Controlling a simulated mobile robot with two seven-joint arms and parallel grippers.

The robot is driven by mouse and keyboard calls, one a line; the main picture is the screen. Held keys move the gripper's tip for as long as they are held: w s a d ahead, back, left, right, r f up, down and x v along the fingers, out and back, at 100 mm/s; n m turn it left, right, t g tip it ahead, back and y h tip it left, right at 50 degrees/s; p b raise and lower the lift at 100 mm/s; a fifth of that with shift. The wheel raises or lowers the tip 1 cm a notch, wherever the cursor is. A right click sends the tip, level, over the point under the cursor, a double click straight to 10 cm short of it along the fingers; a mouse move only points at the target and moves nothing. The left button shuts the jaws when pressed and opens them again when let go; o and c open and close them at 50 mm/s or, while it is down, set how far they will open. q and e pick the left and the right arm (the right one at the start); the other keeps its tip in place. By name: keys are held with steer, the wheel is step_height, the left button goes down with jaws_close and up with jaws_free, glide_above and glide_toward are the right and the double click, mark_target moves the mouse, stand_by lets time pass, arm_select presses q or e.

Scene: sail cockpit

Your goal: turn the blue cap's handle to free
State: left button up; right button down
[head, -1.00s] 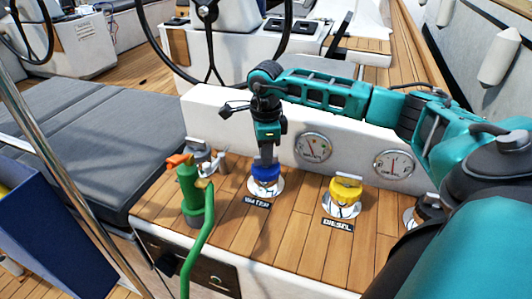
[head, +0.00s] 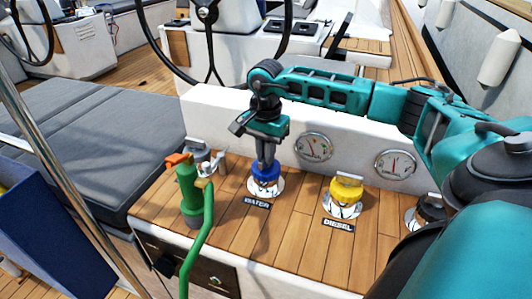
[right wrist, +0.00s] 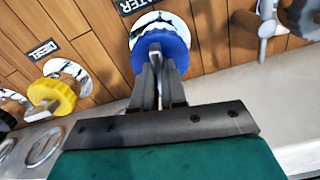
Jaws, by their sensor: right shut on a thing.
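The blue cap (head: 265,173) sits in a round metal deck fitting behind the WATER label (head: 257,202) on the wooden deck. My right gripper (head: 266,163) points down onto the cap from above and is shut on its handle. In the right wrist view the two dark fingers (right wrist: 160,85) close on a raised bar across the blue cap (right wrist: 160,48). The fingers hide most of the bar. My left gripper is not in view.
A yellow cap (head: 346,189) with a DIESEL label stands to the right. A green nozzle and hose (head: 189,190) stand close to the left. Two gauges (head: 314,147) are on the white wall behind. Open planks lie in front.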

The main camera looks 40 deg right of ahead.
steer(key=shift+n, duration=0.9)
steer(key=c, duration=1.2)
jaws_free()
steer(key=shift+o, duration=0.2)
arm_select(q)
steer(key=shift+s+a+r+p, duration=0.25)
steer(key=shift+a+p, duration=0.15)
steer(key=shift+p, duration=0.3)
arm_select(e)
step_height(320, 180, up, 13)
steer(key=shift+s, duration=0.1)
